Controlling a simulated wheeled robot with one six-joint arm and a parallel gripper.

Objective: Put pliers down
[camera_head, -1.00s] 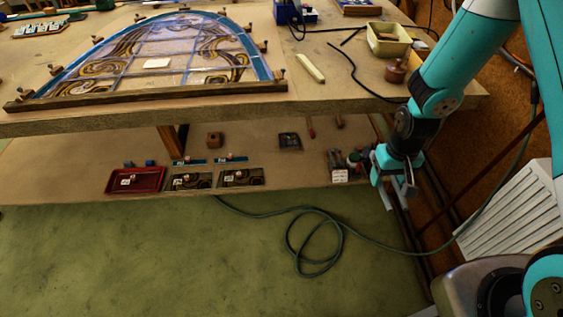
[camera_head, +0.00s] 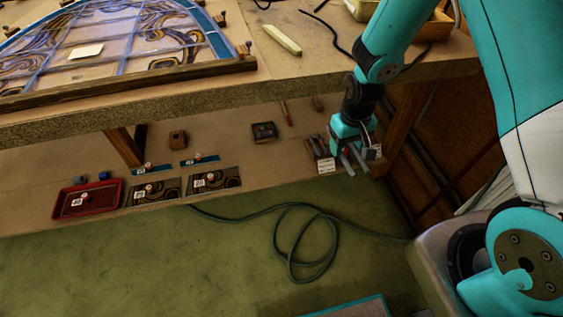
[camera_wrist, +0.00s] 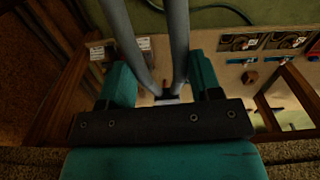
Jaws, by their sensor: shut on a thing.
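My gripper (camera_head: 355,155) is at the right front end of the lower shelf (camera_head: 230,135), at about shelf height. It is shut on the pliers (camera_head: 348,163), whose two long grey handles (camera_wrist: 180,40) point away from the jaws in the wrist view. The pliers' jaw end is mostly hidden by my gripper (camera_wrist: 160,90). In the head view the pliers are just right of a group of small tools with a white label (camera_head: 326,165). I cannot tell whether the pliers touch anything there.
Above is the bench top (camera_head: 290,70) with its thick front edge. A wooden leg (camera_head: 408,120) stands right of my gripper. Left on the shelf are a red tray (camera_head: 68,208), dark patterned pieces (camera_head: 215,181) and a wood block (camera_head: 177,139). A green cable (camera_head: 300,208) lies on the floor.

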